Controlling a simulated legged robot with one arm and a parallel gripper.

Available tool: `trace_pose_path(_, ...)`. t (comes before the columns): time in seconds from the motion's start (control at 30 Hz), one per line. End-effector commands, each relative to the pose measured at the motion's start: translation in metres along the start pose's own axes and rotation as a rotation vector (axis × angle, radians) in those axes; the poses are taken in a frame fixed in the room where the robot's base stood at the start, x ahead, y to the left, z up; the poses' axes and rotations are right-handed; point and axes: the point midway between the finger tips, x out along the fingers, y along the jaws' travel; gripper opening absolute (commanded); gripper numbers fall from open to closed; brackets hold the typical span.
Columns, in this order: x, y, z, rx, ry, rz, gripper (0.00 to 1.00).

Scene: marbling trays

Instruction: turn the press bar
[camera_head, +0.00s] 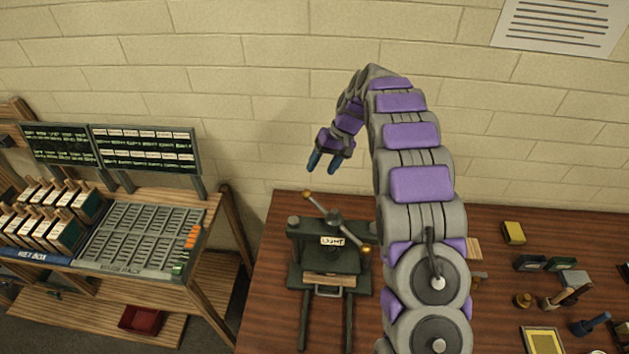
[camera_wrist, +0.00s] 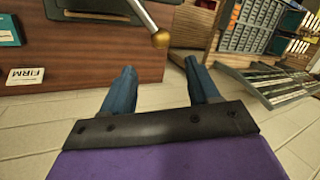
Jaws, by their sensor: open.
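The press (camera_head: 300,245) is a dark metal frame on the brown table. Its press bar (camera_head: 325,214) lies across the top at a slant, with a brass ball on each end and a hub near the middle. My gripper (camera_head: 323,167) is open and empty, with blue fingers, in the air near the bar's left end in the head view. In the wrist view one arm of the press bar (camera_wrist: 145,17) ends in a brass ball just beyond the gap between my fingertips (camera_wrist: 161,68). No contact shows.
A white label reading LIGHT is on the press. The wooden table (camera_head: 262,325) holds small blocks and tools at right. A rack bench (camera_head: 145,240) with slotted trays stands at left. In the wrist view a FIRM card (camera_wrist: 26,77) shows at left.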

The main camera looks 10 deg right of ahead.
Motion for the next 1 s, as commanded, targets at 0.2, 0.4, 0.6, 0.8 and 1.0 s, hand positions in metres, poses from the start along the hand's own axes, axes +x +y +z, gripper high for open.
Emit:
trace_pose_path(0.2,-0.044,0.001,-0.001,-0.001,0.003,0.001,0.6)
trace_pose_path(0.4,-0.063,0.001,0.0,0.0,-0.002,0.001,0.6)
trace_pose_path(0.6,-0.069,0.001,0.0,0.0,-0.001,0.001,0.6)
trace_pose_path(0.8,-0.069,0.001,0.0,0.001,-0.002,0.001,0.6)
trace_pose_path(1.0,-0.069,0.001,0.0,0.001,-0.002,0.001,0.6)
